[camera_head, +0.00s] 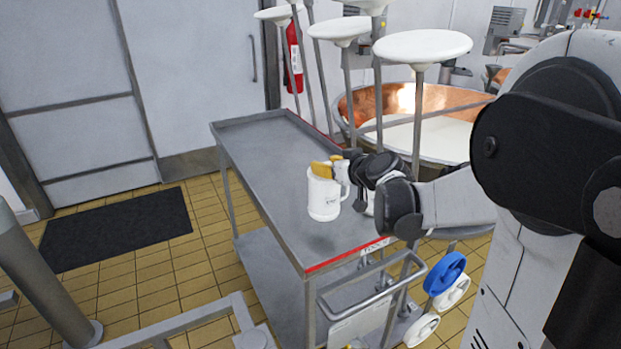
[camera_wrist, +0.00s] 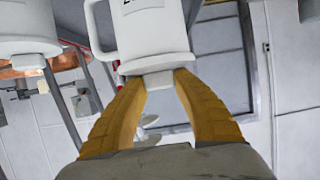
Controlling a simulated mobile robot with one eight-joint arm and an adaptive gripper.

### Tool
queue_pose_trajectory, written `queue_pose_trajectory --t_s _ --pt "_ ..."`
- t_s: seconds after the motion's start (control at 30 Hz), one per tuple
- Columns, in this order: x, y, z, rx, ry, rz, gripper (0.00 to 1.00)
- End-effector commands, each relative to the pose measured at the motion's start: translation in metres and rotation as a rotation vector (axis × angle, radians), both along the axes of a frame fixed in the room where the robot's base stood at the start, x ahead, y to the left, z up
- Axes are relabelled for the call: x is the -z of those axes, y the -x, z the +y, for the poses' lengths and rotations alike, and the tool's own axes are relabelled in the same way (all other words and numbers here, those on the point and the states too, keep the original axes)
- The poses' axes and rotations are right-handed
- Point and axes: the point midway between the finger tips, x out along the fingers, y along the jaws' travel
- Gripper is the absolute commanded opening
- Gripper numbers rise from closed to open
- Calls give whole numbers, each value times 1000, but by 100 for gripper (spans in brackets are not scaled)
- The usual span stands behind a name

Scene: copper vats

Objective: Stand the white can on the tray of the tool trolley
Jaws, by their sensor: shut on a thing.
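The white can (camera_head: 325,196) is upright over the grey tray (camera_head: 262,160) of the tool trolley, about midway along it. Its handle is on the right and dark lettering is on its side. Whether its base touches the tray or hangs just above it, I cannot tell. My gripper (camera_head: 320,169) reaches in from the right, its yellow fingers at the can's top. In the wrist view the fingers (camera_wrist: 158,82) close on a small pale part at the end of the can (camera_wrist: 150,35). The fingers hide part of the can's top.
The rest of the tray top looks clear. White round discs on poles (camera_head: 422,46) and a copper vat (camera_head: 440,103) stand close behind the trolley. The trolley's push handle (camera_head: 372,288) is at the near end. A dark mat (camera_head: 118,229) lies on the tiled floor at left.

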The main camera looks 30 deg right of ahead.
Motion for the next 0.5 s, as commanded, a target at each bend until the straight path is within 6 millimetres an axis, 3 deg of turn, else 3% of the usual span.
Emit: queue_pose_trajectory --t_s 0.03,0.5 --pt "12 0 0 0 0 0 0" --pt "63 0 0 0 0 0 0"
